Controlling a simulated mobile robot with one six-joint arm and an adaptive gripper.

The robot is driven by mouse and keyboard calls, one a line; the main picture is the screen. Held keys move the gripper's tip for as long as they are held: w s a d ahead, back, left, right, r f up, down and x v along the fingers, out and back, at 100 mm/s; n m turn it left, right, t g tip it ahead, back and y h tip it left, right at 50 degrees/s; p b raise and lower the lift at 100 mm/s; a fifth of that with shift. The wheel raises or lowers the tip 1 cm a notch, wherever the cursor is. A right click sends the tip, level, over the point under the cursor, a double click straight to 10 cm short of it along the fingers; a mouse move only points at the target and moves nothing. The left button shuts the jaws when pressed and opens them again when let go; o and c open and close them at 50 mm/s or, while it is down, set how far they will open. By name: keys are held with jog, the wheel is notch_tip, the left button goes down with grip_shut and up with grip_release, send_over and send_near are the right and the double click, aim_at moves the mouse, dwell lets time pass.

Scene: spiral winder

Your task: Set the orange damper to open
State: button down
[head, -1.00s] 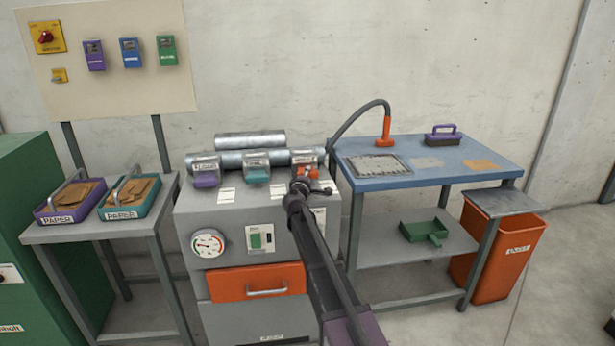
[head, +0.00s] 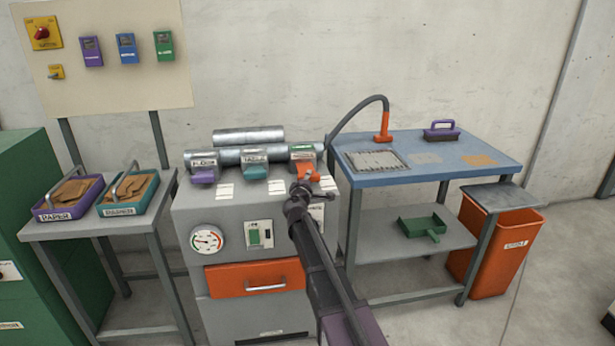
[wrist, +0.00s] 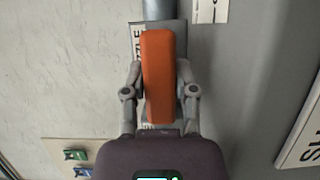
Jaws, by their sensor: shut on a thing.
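The orange damper handle (head: 306,171) sits at the right end of the row of dampers on top of the grey machine (head: 235,215). My gripper (head: 302,187) is at this handle, coming from the front. In the wrist view the orange handle (wrist: 158,78) lies lengthwise between the two fingers of my gripper (wrist: 159,72), which are shut on it from both sides. The damper's label behind the handle is mostly covered in the wrist view.
A purple damper (head: 204,175) and a teal damper (head: 255,171) stand left of the orange one. The blue workbench (head: 445,163) with a hose (head: 384,125) is close on the right. An orange drawer (head: 255,279) is below on the machine front.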

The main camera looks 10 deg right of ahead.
jog(key=shift+s, duration=0.25)
jog(key=c, duration=0.7)
grip_release()
jog(key=shift+s, duration=0.1)
jog(key=v, duration=1.1)
jog(key=shift+s+a, duration=0.2)
jog(key=shift+s, duration=0.15)
jog(key=shift+s+f, duration=0.1)
